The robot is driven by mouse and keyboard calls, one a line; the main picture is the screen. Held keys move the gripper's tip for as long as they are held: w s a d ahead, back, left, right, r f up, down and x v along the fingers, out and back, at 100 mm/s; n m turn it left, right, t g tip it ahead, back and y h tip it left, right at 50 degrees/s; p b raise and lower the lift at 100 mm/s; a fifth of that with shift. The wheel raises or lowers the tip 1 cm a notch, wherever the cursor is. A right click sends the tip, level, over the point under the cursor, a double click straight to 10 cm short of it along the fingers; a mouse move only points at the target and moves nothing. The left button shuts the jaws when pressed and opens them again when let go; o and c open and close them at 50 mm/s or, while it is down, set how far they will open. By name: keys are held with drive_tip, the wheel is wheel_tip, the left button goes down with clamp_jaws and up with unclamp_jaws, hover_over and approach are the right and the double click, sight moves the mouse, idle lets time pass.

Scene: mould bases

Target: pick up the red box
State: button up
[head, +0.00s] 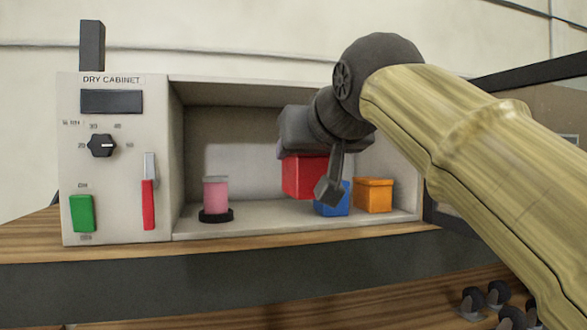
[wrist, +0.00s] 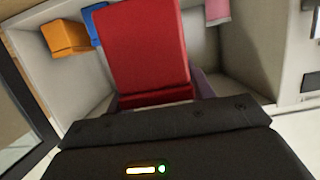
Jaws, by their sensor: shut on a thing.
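The red box (head: 303,176) is inside the open dry cabinet (head: 398,216), above the cabinet floor. My gripper (head: 322,176) is shut on it. In the head view, my gripper and wrist cover part of the box. In the wrist view, the red box (wrist: 146,50) fills the middle, right in front of my gripper (wrist: 160,104). My fingers are mostly hidden there.
A blue box (head: 333,203) stands behind my finger, beside an orange box (head: 373,195) on the cabinet floor. A pink cylinder (head: 215,195) on a dark base stands at the left. The panel (head: 110,185) with knob and levers bounds the opening.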

drive_tip(key=shift+s+d, duration=0.2)
drive_tip(key=shift+s, duration=0.5)
drive_tip(key=shift+s+d, duration=0.15)
drive_tip(key=shift+s, duration=0.5)
drive_tip(key=shift+d, duration=0.1)
